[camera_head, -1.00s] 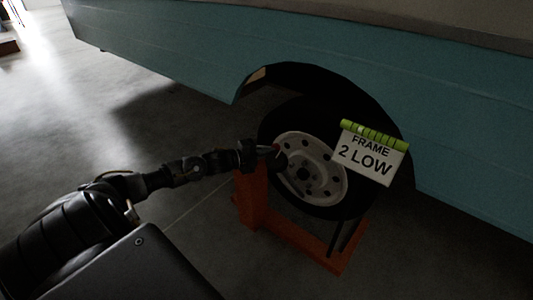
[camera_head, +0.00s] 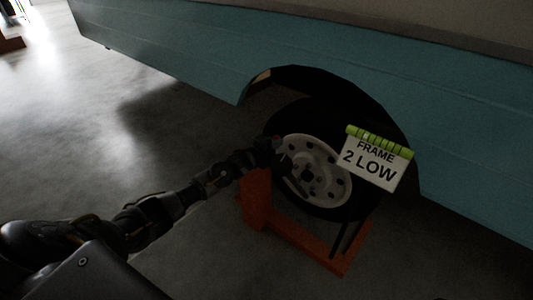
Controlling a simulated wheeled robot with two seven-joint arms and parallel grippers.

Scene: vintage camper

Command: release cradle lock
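An orange-red cradle (camera_head: 308,245) stands on the floor around the lower part of the wheel (camera_head: 318,172), under the teal camper. Its upright post is at the left of the tyre. My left gripper (camera_head: 277,148) is at the top of that post, in front of the left side of the white rim. A small red spot shows at its tip; I cannot tell whether it is the lock. The fingers are dark and small, so their opening is unclear. My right gripper is not in the view.
A white sign (camera_head: 371,164) reading "FRAME 2 LOW" with a green top hangs in front of the tyre's upper right. The teal camper body (camera_head: 200,48) overhangs the wheel. The grey floor (camera_head: 150,130) to the left is clear.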

